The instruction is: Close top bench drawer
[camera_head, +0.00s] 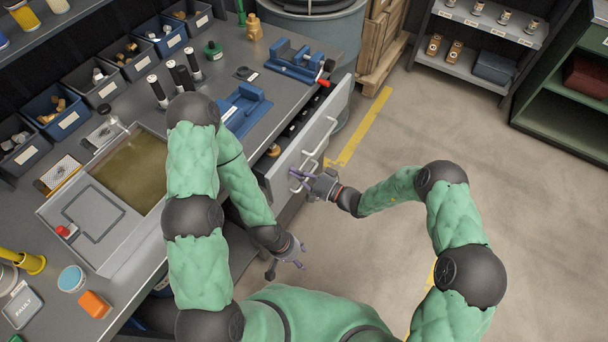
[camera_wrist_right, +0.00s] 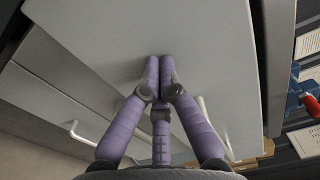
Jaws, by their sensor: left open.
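The top bench drawer (camera_head: 338,106) is pulled out from the right side of the bench. Its light grey front faces right, and dark compartments with small parts show inside. A pale bar handle (camera_head: 319,136) is on its front. My right gripper (camera_head: 303,178) is at the lower part of the drawer front, near the handles. In the right wrist view, its purple fingers (camera_wrist_right: 160,68) are together and empty, pointing at a grey front panel (camera_wrist_right: 190,40); I cannot tell whether they touch it. My left gripper (camera_head: 288,262) is open and empty, low beside the bench, apart from the drawer.
The bench top (camera_head: 232,62) holds a blue vise (camera_head: 293,60), a blue fixture (camera_head: 243,108), black cylinders and parts bins. A wooden crate (camera_head: 382,45) and a grey drum (camera_head: 325,30) stand behind the drawer. The floor (camera_head: 480,140) on the right is clear.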

